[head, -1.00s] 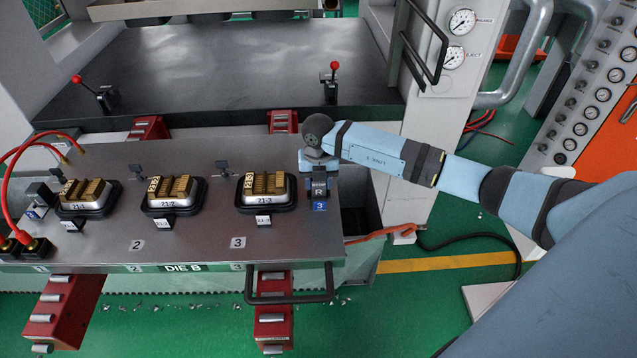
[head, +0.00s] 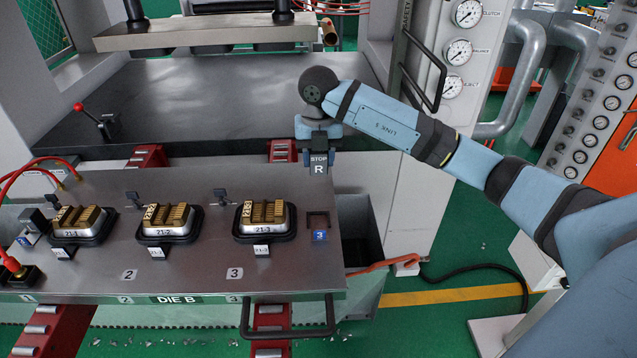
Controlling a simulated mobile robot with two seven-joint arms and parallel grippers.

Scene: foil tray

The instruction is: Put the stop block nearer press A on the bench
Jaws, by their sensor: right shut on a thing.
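My right gripper (head: 318,147) is shut on a dark stop block (head: 318,166) marked "STOP R". It holds the block upright above the right end of the metal die plate (head: 190,265) labelled "DIE B". Below the block, a square recess (head: 318,221) with a blue "3" tag is empty. Another dark block (head: 32,221) with a blue tag stands at the plate's left end; its lettering is too small to read. No bench can be made out for certain. My left gripper is out of view.
Several foil-tray dies, one being the tray marked 21-3 (head: 264,217), sit on the plate. A red-knobbed lever (head: 98,120) stands on the dark press bed (head: 230,95) behind. Red hoses (head: 30,167) are at the left. A gauge panel (head: 455,50) is at the right.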

